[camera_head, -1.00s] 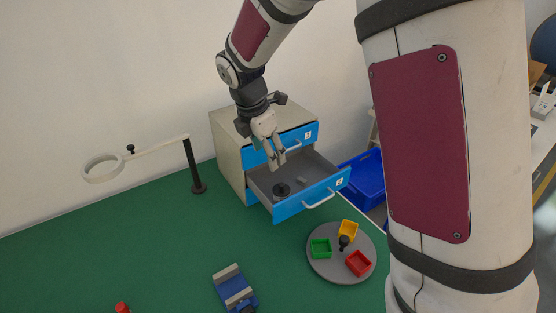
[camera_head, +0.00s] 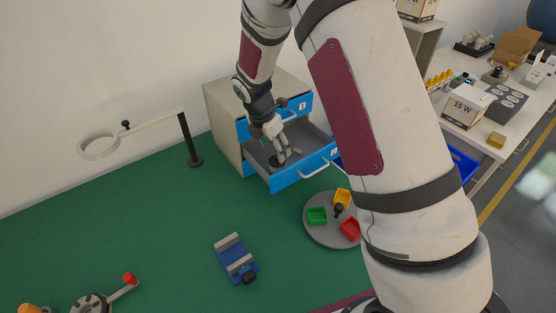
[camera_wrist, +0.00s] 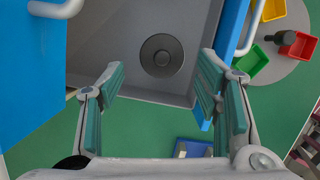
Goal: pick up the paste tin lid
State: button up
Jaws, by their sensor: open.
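In the head view the lid (camera_head: 277,161) is partly covered by my gripper (camera_head: 287,155), which reaches down into the drawer. In the wrist view my gripper (camera_wrist: 162,95) has its two green-padded fingers spread wide. The lid shows between and beyond the fingertips, apart from them. Nothing is between the fingers.
The upper drawer's blue front (camera_head: 294,106) and handle stand close beside my gripper. A round grey tray (camera_head: 318,232) with green, yellow and red bins stands in front of the cabinet (camera_head: 222,125). A ring on a stand (camera_head: 100,146) is left.

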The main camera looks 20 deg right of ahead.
aim_at(273, 161)
jog(key=shift+p+x, duration=0.4)
jog(key=shift+x, duration=1.6)
jog(key=shift+s, duration=0.15)
jog(key=c, duration=0.7)
